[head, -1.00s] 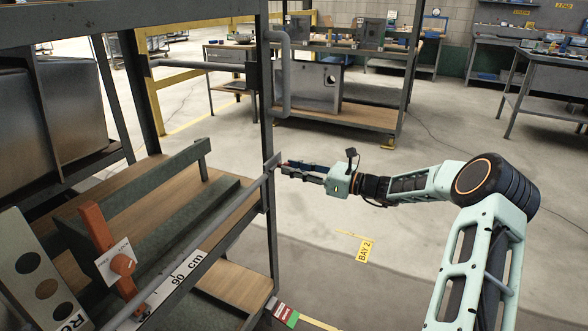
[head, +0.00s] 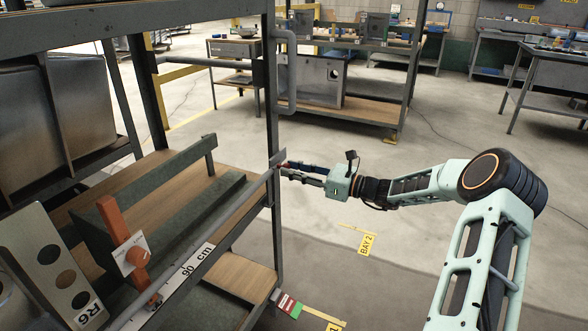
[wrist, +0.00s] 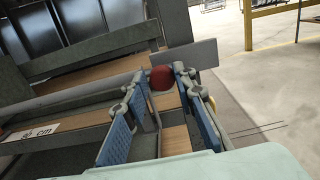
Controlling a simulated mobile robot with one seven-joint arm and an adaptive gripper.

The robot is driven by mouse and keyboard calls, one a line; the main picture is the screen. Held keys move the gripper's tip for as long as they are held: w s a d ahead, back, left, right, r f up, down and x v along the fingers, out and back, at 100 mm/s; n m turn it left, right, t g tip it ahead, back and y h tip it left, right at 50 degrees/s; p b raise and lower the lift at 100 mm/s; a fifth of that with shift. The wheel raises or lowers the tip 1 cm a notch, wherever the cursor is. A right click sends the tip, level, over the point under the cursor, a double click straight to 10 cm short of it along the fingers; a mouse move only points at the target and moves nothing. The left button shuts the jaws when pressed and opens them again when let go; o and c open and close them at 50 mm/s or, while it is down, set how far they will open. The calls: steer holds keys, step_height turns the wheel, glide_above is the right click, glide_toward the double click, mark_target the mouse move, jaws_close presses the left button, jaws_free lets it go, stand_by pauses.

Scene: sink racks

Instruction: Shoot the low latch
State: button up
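A long grey bar (head: 228,202) runs along the front of the low shelf to the corner post. A red knob (wrist: 160,78) is at the bar's far end in the wrist view; I cannot tell whether it is fixed to the bar. My gripper (head: 286,170) is level with that end, just right of the post, pointing left. In the wrist view my gripper (wrist: 161,78) has its blue-padded fingers apart, with the knob between or just beyond their tips. Contact with the knob is not clear.
An orange upright (head: 117,228) with a white tag stands at the shelf's left, near a "90 cm" label (head: 190,265). The dark corner post (head: 270,110) and a grey handle (head: 287,75) rise near my gripper.

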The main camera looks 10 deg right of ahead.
steer(key=o, duration=0.4)
steer(key=shift+s+a, duration=0.1)
steer(key=shift+s, duration=0.05)
steer(key=v, duration=1.2)
